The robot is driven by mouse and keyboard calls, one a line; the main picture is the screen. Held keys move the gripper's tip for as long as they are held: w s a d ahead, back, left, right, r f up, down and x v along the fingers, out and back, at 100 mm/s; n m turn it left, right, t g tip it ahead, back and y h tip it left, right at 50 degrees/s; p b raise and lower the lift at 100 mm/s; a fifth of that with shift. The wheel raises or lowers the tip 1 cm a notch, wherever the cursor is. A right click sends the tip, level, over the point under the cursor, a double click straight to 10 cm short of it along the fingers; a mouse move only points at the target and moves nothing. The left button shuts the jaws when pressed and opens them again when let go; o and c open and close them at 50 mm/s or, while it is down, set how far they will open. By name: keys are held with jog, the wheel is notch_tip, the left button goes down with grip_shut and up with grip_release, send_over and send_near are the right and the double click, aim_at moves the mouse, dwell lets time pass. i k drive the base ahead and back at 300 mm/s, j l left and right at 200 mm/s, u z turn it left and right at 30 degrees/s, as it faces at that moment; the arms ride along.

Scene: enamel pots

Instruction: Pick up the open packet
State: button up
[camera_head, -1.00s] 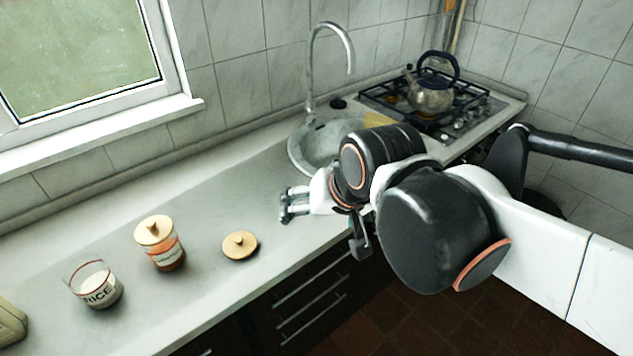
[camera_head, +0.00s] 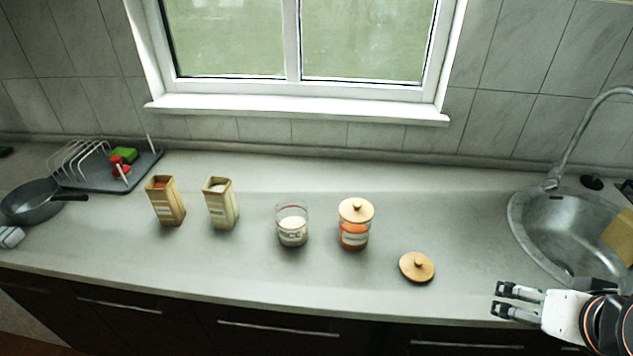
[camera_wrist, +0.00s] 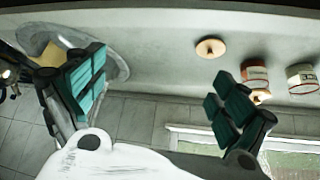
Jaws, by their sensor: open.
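Two tall tan packets stand upright on the counter, left of centre in the head view. Both show open tops. The left packet (camera_head: 167,204) has something orange-red inside; the right packet (camera_head: 221,207) has something pale inside. Their labels are too small to read. My gripper (camera_head: 503,300) is at the lower right of the head view, near the counter's front edge and far to the right of both packets. Its fingers are spread and empty, as the wrist view also shows (camera_wrist: 160,98). No packet shows in the wrist view.
Right of the packets stand an uncovered glass rice jar (camera_head: 292,229) and a lidded orange jar (camera_head: 355,227). A loose wooden lid (camera_head: 416,267) lies nearer my gripper. A sink (camera_head: 540,235) is at right; a dish rack (camera_head: 140,173) and pan (camera_head: 30,203) are at left. Counter before the packets is clear.

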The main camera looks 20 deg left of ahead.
aim_at(220, 200)
jog(key=u, duration=1.8)
